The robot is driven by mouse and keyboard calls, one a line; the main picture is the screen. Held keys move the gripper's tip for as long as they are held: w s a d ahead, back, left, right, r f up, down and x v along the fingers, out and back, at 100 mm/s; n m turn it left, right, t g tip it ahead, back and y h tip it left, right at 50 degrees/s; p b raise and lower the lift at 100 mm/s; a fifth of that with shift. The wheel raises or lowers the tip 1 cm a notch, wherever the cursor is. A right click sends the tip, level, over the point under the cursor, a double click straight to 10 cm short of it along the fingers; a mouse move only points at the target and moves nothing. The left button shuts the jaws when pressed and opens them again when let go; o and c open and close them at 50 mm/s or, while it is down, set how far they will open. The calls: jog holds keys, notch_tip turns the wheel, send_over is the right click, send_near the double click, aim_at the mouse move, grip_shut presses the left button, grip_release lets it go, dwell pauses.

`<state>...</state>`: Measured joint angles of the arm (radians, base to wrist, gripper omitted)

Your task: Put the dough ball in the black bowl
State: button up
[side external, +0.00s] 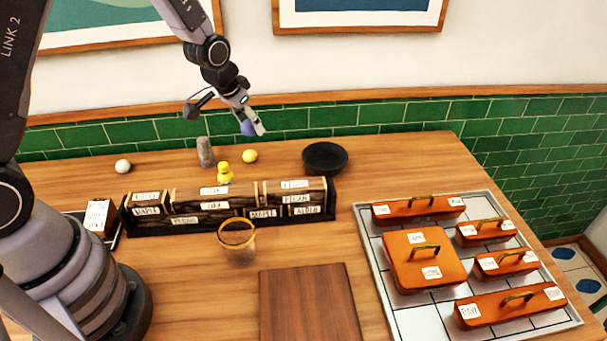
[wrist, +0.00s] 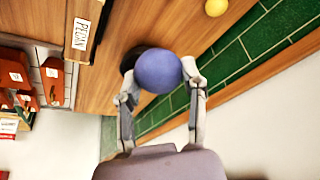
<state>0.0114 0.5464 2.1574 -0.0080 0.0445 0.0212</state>
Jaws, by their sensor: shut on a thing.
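My gripper (side external: 252,124) is shut on a smooth blue-violet ball (side external: 247,128), held in the air above the back of the table. In the wrist view the ball (wrist: 158,71) sits between the two fingertips (wrist: 160,85). A pale yellow ball (side external: 250,156) and a white ball (side external: 123,166) lie on the table. I cannot tell by looks which ball is dough. The black bowl (side external: 324,158) stands at the back, right of and below my gripper. In the wrist view a dark edge of the bowl (wrist: 129,60) shows, mostly hidden behind the held ball.
A yellow duck (side external: 225,172) and a grey shaker (side external: 205,152) stand behind the labelled wooden rack (side external: 228,205). A glass (side external: 238,243) and a brown board (side external: 310,305) are in front. A tray (side external: 372,240) of orange lidded boxes is at right. The green tiled wall (side external: 390,114) rises behind.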

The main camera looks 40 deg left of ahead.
jog(key=w+d+f+m, duration=0.1)
jog(key=w+d+f, duration=0.15)
jog(key=w, duration=0.65)
jog(key=w+d+f+m, duration=0.15)
jog(key=w+d, duration=0.25)
jog(key=w, duration=0.4)
send_over(330, 164)
jog(key=s, duration=0.2)
jog(key=shift+n+h, duration=0.25)
jog(key=shift+h, duration=0.15)
jog(key=shift+a+f, duration=0.15)
jog(key=shift+f, duration=2.7)
jog(key=shift+a+f, duration=0.1)
jog(key=shift+f, duration=2.7)
jog(key=o, duration=1.2)
jog(key=shift+r, duration=3.5)
